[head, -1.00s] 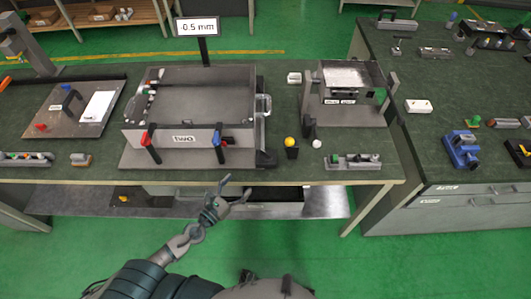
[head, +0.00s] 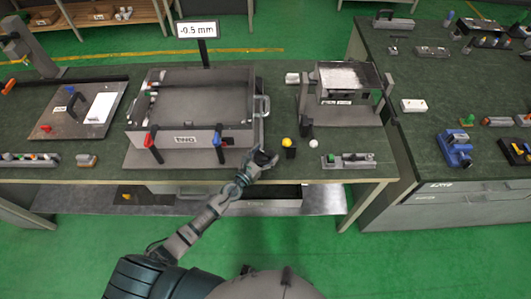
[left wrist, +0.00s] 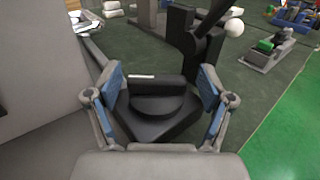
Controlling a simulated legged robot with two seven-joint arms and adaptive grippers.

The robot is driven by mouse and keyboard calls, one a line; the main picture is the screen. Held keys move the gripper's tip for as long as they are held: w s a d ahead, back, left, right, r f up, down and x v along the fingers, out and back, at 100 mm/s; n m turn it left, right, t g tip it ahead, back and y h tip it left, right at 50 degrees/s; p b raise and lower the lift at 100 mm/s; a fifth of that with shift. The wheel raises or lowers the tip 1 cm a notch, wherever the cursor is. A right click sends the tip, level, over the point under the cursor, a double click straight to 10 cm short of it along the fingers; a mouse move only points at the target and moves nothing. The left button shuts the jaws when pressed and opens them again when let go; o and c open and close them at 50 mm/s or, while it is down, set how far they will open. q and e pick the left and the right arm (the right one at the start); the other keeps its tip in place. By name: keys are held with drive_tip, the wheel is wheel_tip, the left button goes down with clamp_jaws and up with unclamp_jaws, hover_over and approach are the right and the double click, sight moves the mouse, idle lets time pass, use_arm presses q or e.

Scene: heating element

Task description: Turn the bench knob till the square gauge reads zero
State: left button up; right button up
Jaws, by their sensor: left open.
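The gauge display (head: 197,30) stands on a post behind the grey box fixture (head: 190,140) and reads -0.5 mm. The black bench knob (left wrist: 158,104) fills the middle of the left wrist view, with a raised grip bar and a white mark on top. It sits on a dark base by the fixture's front right corner. My left gripper (left wrist: 161,76) is open, its blue-padded fingers one on each side of the knob, with gaps visible. In the head view, my left gripper (head: 262,160) hides most of the knob. My right gripper is out of view.
A yellow ball on a black holder (head: 288,145) and a white ball (head: 313,144) stand close to the right of the knob. The fixture's wall (left wrist: 35,70) is close on the left.

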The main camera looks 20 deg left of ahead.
use_arm(q)
drive_tip(key=shift+a, duration=0.35)
drive_tip(key=c, duration=1.2)
drive_tip(key=shift+d+r+n+y+p, duration=0.1)
drive_tip(key=shift+d+n+y+p, duration=0.1)
drive_tip(key=shift+n+y+p, duration=0.3)
drive_tip(key=n+t+y+p, duration=0.1)
drive_tip(key=y+p, duration=0.1)
drive_tip(key=shift+r+y+p, duration=0.1)
drive_tip(key=shift+y+p, duration=0.2)
drive_tip(key=shift+p, duration=0.05)
drive_tip(key=shift+n+y+p, duration=0.3)
drive_tip(key=shift+n+y, duration=0.8)
drive_tip(key=shift+y, duration=0.3)
drive_tip(key=shift+f+n+y, duration=0.2)
drive_tip(key=shift+n+y, duration=0.6)
drive_tip(key=shift+y, duration=0.3)
drive_tip(key=shift+n+y, duration=0.7)
drive_tip(key=shift+y, duration=0.5)
drive_tip(key=shift+n+g+y+b, duration=0.4)
drive_tip(key=shift+n+g+y, duration=0.4)
drive_tip(key=shift+y, duration=0.6)
drive_tip(key=shift+n, duration=0.3)
